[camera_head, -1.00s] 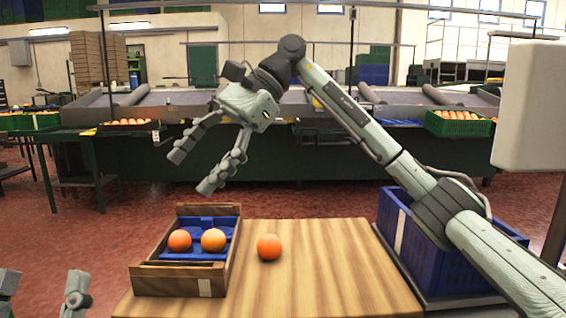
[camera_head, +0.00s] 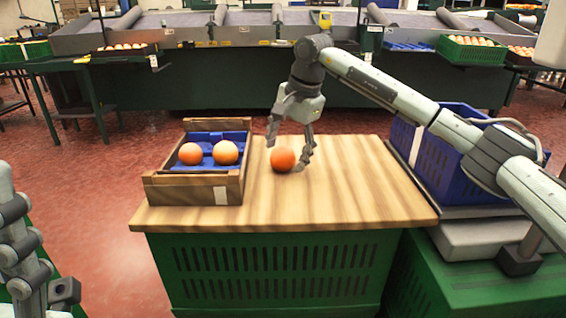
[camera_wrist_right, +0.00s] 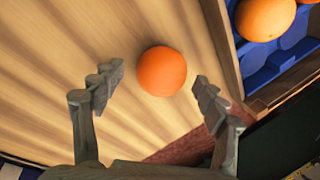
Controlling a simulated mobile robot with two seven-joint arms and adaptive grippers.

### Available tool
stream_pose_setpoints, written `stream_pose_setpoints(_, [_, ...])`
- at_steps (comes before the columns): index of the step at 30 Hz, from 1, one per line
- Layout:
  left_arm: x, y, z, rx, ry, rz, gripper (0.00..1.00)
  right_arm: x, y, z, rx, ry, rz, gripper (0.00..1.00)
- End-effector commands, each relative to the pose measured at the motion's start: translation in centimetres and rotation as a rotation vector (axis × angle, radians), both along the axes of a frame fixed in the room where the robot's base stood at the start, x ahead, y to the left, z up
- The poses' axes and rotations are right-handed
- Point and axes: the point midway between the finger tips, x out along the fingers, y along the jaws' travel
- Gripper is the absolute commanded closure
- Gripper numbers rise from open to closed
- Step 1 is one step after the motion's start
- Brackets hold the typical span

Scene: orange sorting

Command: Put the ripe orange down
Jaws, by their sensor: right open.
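An orange (camera_head: 283,159) rests on the wooden tabletop (camera_head: 350,195), right of the wooden box. My right gripper (camera_head: 289,152) is low over the table with its fingers spread at either side of this orange. In the right wrist view, the orange (camera_wrist_right: 162,71) lies between the open fingers (camera_wrist_right: 156,88), with a gap at each side. The wooden box (camera_head: 190,192) has a blue insert (camera_head: 206,138) holding two more oranges, one paler (camera_head: 226,152) and one deeper orange (camera_head: 190,153). My left gripper (camera_head: 30,255) is partly in view at the lower left; its opening is unclear.
A blue crate (camera_head: 440,150) stands right of the table, beneath my right forearm. A green slotted crate (camera_head: 280,265) is under the tabletop. The table's right half is clear. Conveyors (camera_head: 240,38) with fruit crates (camera_head: 470,50) stand behind.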

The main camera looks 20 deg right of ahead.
Motion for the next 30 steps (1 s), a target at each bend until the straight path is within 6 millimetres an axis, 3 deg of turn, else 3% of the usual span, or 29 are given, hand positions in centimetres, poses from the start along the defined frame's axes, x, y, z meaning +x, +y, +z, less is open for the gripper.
stream_pose_setpoints(9, [-0.2, 0.08, 0.05, -0.002, -0.015, 0.0, 0.45, 0.17, 0.12, -0.57, 0.0, -0.001, 0.0, 0.27])
stream_pose_setpoints(24, [-0.19, 0.05, 0.04, -0.002, -0.014, -0.001, 0.45, 0.18, 0.13, -0.51, 0.001, -0.002, 0.0, 0.88])
stream_pose_setpoints(30, [-0.17, 0.04, 0.11, -0.001, -0.013, -0.001, 0.45, 0.18, 0.12, -0.33, 0.001, -0.002, 0.0, 0.88])
